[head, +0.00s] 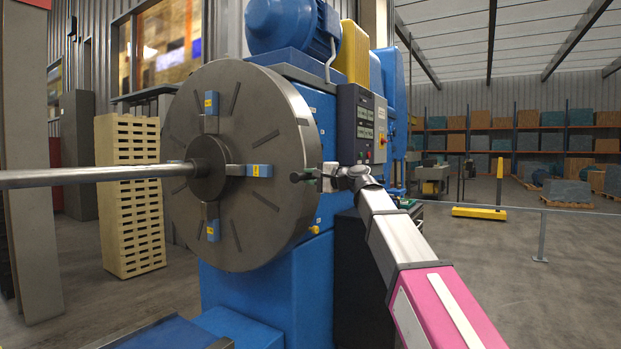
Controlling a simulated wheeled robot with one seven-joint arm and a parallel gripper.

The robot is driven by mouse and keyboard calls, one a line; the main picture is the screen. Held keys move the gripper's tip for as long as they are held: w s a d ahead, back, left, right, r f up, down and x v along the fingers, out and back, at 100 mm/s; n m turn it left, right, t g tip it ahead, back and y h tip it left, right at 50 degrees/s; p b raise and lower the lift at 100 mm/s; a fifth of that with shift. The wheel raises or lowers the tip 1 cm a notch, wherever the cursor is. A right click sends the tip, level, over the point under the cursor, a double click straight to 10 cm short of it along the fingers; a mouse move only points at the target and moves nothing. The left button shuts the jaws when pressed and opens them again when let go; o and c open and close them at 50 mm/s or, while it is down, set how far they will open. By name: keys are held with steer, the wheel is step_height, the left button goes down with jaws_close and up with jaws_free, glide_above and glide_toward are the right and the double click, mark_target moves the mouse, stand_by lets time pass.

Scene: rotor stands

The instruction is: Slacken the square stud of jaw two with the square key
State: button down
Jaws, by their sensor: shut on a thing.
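The large round grey chuck (255,215) faces left on the blue machine. Three blue jaws with yellow labels show on its face: an upper jaw (211,103), a right jaw (260,170) and a lower jaw (214,231). The label numbers are too small to read, so I cannot tell which is jaw two. My gripper (328,177) is just right of the chuck's right rim, level with the right jaw. It is shut on the dark square key (305,176), which overlaps the rim in the picture. No square stud shows clearly; I cannot tell whether the key sits on one.
A long grey bar (90,176) runs left from the chuck centre. The control panel (365,125) stands close behind my gripper. A cream slatted stack (130,195) and a grey post (30,160) are at left. Open floor and a railing (542,235) lie at right.

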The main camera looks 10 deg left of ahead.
steer(key=shift+x, duration=1.6)
stand_by(0.5)
steer(key=shift+f, duration=0.15)
stand_by(0.3)
